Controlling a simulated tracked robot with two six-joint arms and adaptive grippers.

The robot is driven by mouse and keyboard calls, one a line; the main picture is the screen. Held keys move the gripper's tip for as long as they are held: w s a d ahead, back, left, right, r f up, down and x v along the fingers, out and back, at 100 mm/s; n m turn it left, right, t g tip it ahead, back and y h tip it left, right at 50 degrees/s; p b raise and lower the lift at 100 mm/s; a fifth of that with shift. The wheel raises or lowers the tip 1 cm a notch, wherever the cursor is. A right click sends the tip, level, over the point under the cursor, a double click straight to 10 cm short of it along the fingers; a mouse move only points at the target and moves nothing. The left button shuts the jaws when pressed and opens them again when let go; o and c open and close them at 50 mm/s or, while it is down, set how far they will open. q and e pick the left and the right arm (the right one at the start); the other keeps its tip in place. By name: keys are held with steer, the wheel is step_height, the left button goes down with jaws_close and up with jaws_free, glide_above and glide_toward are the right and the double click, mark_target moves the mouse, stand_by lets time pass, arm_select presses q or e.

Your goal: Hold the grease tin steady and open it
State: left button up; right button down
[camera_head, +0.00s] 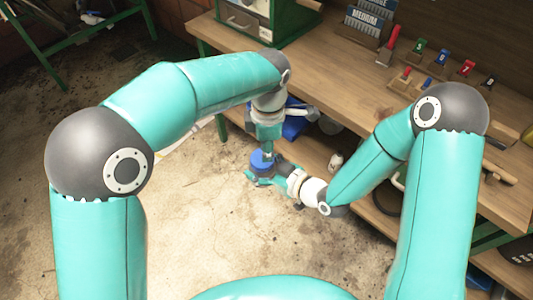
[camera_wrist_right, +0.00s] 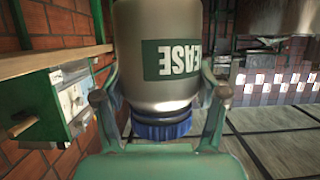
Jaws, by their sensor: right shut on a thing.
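The grease tin (camera_wrist_right: 160,45) is a grey can with a green label, seen close up and upside down in the right wrist view. Its blue ridged lid (camera_wrist_right: 160,128) is toward the bottom of that picture; in the head view the blue lid (camera_head: 262,160) faces up. My right gripper (camera_head: 262,176) is shut around the tin, and its two fingers (camera_wrist_right: 160,98) flank the can in the wrist view. My left gripper (camera_head: 267,150) points down at the lid from above. Its fingertips are too small and covered to tell whether they grip the lid.
A wooden workbench (camera_head: 335,75) runs along the right, with a green machine (camera_head: 270,22), a labelled holder (camera_head: 368,20) and several coloured-handled tools on it. A blue bin (camera_head: 297,122) is beneath the bench edge, behind the grippers. The concrete floor (camera_head: 215,230) in front is clear.

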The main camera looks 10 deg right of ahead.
mark_target(262, 169)
arm_select(q)
steer(key=shift+o, duration=1.1)
steer(key=shift+r, duration=0.25)
steer(key=o, duration=0.6)
steer(key=shift+m, duration=0.4)
steer(key=shift+c, duration=0.2)
steer(key=m, duration=1.4)
steer(key=shift+w+a+r+m, duration=0.1)
steer(key=shift+a+r+m, duration=0.1)
steer(key=shift+m, duration=0.1)
steer(key=m, duration=0.4)
steer(key=shift+r, duration=0.15)
steer(key=m, duration=0.4)
steer(key=shift+w+r+m, duration=0.1)
steer(key=shift+r+m, duration=0.1)
steer(key=shift+m, duration=0.1)
steer(key=m, duration=0.5)
steer(key=shift+w+a+r, duration=0.1)
steer(key=shift+a+r, duration=0.05)
steer(key=shift+r, duration=0.2)
steer(key=m, duration=0.2)
steer(key=shift+r+m, duration=0.2)
steer(key=shift+m, duration=0.1)
steer(key=shift+w+r, duration=0.2)
steer(key=shift+t, duration=0.3)
steer(key=shift+w+a+f, duration=0.1)
steer(key=shift+f, duration=3.65)
